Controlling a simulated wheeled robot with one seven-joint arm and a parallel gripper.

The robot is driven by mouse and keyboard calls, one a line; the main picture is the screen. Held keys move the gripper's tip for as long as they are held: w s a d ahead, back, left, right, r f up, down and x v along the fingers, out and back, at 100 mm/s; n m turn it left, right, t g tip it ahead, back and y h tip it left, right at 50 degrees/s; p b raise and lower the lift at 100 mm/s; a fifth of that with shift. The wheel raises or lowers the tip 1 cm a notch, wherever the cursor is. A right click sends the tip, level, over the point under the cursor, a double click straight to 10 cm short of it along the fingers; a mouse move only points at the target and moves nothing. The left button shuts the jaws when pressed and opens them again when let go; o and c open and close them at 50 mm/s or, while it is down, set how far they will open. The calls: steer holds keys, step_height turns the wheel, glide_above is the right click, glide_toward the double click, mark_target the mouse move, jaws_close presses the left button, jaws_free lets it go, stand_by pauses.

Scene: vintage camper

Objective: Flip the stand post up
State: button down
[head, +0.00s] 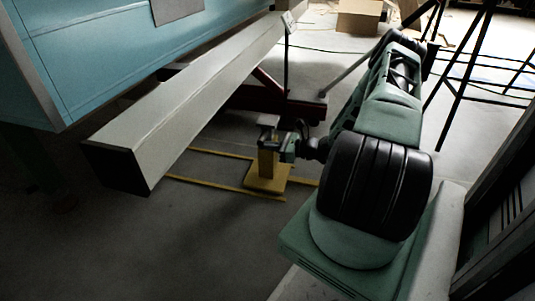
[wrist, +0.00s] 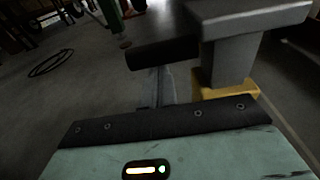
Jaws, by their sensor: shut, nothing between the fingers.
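The stand (head: 267,170) is on the floor beside the camper's long beam, with a yellow base and a short post that looks upright. In the wrist view the grey post (wrist: 229,62) rises from the yellow base (wrist: 225,93) and carries a wide flat top plate (wrist: 250,18). My gripper (head: 276,146) is shut and empty at the right side of the post, just below the top plate. In the wrist view, a dark bar (wrist: 163,53) lies beside the post; I cannot tell whether it is a fingertip or part of the stand. Contact is unclear.
The pale beam (head: 190,100) runs along the blue camper (head: 85,50) left of the stand. Yellow strips (head: 225,187) lie on the floor around the base. Dark tripod legs (head: 460,75) stand at the upper right. The floor at lower left is clear.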

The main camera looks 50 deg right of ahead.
steer(key=shift+r, duration=0.15)
step_height(320, 180, up, 7)
steer(key=p, duration=0.8)
stand_by(0.3)
steer(key=f, duration=0.1)
steer(key=f+b, duration=0.1)
steer(key=f, duration=0.2)
steer(key=shift+w+a+f+b, duration=0.15)
steer(key=shift+w+f+b, duration=0.2)
steer(key=shift+b, duration=0.05)
steer(key=p+v, duration=0.5)
steer(key=v, duration=0.5)
steer(key=shift+r, duration=0.1)
